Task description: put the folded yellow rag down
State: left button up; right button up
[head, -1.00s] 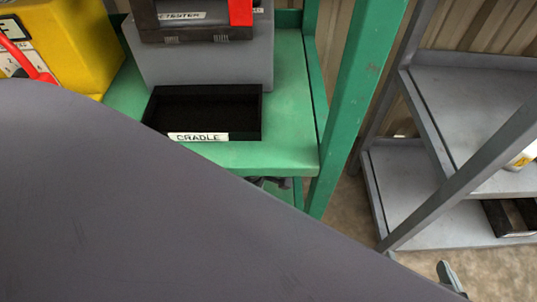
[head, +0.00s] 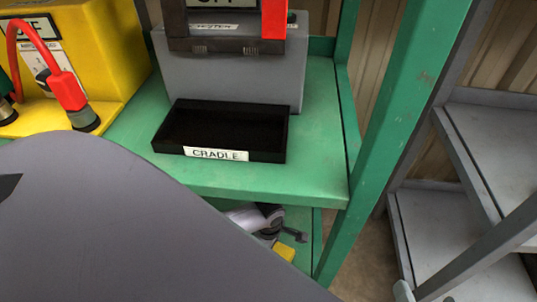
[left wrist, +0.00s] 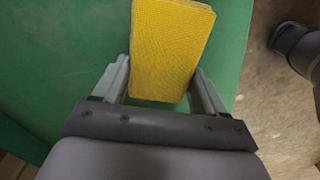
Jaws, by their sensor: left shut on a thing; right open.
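The folded yellow rag (left wrist: 170,48) is between the fingers of my left gripper (left wrist: 165,88) in the left wrist view. The gripper is shut on it. A green shelf surface lies below the rag; I cannot tell whether they touch. A small yellow patch (head: 284,251), probably the rag's end, shows past the arm's edge by the lower green shelf (head: 303,262). Only a small grey tip of my right gripper (head: 403,291) shows at the bottom, apart from the rag; it is open.
Grey shelving (head: 440,225) stands farther right.

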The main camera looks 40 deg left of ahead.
pick_arm(q)
jog(key=shift+f, duration=0.15)
jog(key=o, duration=0.9)
jog(key=shift+o, duration=0.2)
jog(key=shift+r, duration=0.4)
notch_tip(320, 180, up, 12)
jog(key=p, duration=0.6)
jog(key=shift+f+p, duration=0.2)
jog(key=shift+p, duration=0.15)
pick_arm(e)
jog(key=d+h, duration=0.1)
jog(key=s+d+r+h, duration=0.1)
jog(key=d, duration=0.1)
jog(key=d+n+h, duration=0.1)
jog(key=d, duration=0.1)
jog(key=shift+s+r, duration=0.25)
jog(key=shift+s, duration=0.05)
